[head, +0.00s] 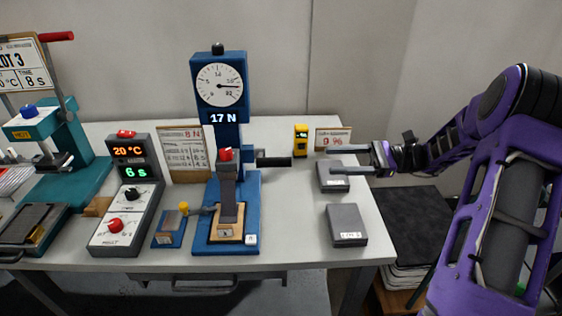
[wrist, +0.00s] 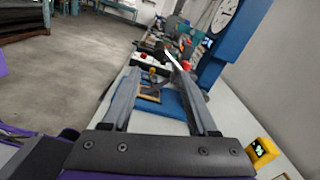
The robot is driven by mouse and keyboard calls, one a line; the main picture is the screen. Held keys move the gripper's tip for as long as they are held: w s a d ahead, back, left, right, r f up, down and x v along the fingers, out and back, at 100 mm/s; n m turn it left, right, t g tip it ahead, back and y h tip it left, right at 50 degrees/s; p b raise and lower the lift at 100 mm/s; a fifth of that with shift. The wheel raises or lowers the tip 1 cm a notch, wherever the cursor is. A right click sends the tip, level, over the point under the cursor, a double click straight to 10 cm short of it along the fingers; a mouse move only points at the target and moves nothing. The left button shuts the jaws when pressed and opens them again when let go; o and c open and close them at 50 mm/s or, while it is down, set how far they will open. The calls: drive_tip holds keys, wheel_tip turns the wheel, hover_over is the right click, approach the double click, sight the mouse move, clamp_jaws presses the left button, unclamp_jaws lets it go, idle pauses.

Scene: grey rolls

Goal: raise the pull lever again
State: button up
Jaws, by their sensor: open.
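The pull tester (head: 227,212) is a blue stand with a round dial (head: 220,86) and a display reading 17 N. Its pull lever (head: 273,161), a dark grip, sticks out roughly level from the right side of the column. In the wrist view the blue column (wrist: 226,48) stands at the upper right; I cannot clearly make out the lever there, near the right finger. My gripper (head: 331,160) is open and empty, fingers pointing left, to the right of the lever and apart from it. Both fingers also show in the wrist view (wrist: 152,68).
Two grey boxes (head: 347,224) lie at the table's right, one below my gripper in the picture. A yellow meter (head: 301,140) and a small card (head: 333,139) stand behind. The control box (head: 125,205) and teal press (head: 65,165) are left.

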sight(261, 163)
drive_tip(key=a, duration=1.3)
drive_tip(key=shift+a, duration=0.35)
clamp_jaws()
idle(0.7)
